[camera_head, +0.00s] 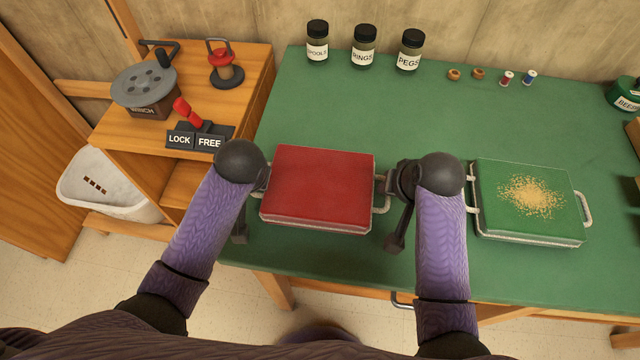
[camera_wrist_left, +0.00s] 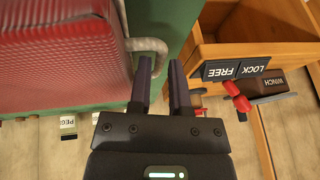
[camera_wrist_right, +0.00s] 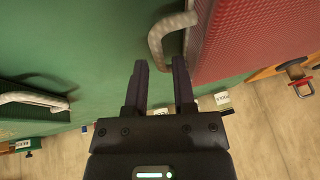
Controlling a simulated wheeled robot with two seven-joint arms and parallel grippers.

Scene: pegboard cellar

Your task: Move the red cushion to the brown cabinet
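The red cushion (camera_head: 318,188), a flat box-like pad with a pale base and a metal handle on each side, lies on the green bench top (camera_head: 420,120). My left gripper (camera_head: 264,178) is at its left handle; in the left wrist view the fingers (camera_wrist_left: 162,85) are apart, with the handle (camera_wrist_left: 155,48) at the gap between them. My right gripper (camera_head: 384,186) is at the right handle; its fingers (camera_wrist_right: 160,85) are also apart, with that handle (camera_wrist_right: 157,42) just beyond their tips. An orange-brown wooden cabinet (camera_head: 245,75) stands left of the bench.
A winch (camera_head: 148,90), a red-handled LOCK/FREE lever (camera_head: 188,112) and a spool-like item (camera_head: 226,68) occupy the cabinet top. A green cushion (camera_head: 528,200) with yellow grains lies right of my right gripper. Jars (camera_head: 364,48) line the back. A white bin (camera_head: 105,186) is at left.

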